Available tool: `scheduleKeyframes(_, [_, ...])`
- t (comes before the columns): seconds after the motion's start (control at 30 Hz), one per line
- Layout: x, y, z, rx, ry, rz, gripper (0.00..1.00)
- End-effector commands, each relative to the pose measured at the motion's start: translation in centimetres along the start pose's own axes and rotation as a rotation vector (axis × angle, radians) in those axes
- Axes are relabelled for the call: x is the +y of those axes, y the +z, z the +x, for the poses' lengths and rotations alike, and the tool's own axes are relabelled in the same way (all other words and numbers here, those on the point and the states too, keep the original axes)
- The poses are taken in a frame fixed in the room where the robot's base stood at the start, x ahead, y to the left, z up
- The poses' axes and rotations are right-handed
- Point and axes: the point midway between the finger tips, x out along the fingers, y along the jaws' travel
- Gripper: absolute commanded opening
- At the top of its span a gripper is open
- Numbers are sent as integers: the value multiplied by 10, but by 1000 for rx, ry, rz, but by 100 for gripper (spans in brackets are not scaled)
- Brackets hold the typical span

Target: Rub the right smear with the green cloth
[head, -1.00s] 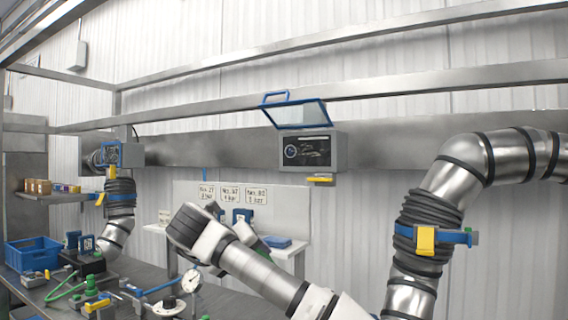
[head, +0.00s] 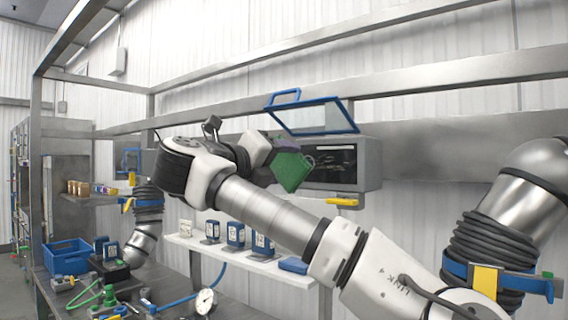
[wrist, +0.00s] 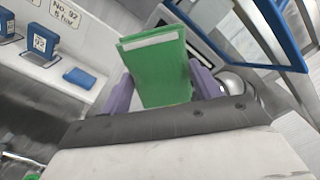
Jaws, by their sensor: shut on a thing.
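My gripper (head: 287,148) is shut on the green cloth (head: 291,171), a folded pad that hangs from its purple fingers. In the wrist view the cloth (wrist: 158,66) stands between the two fingers, with a pale strip along its top. The cloth is in front of the left part of a grey wall box (head: 369,164) with a dark window (head: 345,168). Faint pale marks show on the window right of the cloth. I cannot tell the right smear apart clearly, and the window's left part is hidden. Contact between cloth and window cannot be told.
A blue-framed lid (head: 340,128) stands raised above the box. A yellow handle (head: 342,202) sticks out below it.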

Motion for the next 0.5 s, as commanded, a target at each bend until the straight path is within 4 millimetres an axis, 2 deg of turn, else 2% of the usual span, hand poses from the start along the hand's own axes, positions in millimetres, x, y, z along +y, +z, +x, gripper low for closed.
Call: scheduleKeyframes(0.5, [-2, 1, 50, 3, 2, 0, 45])
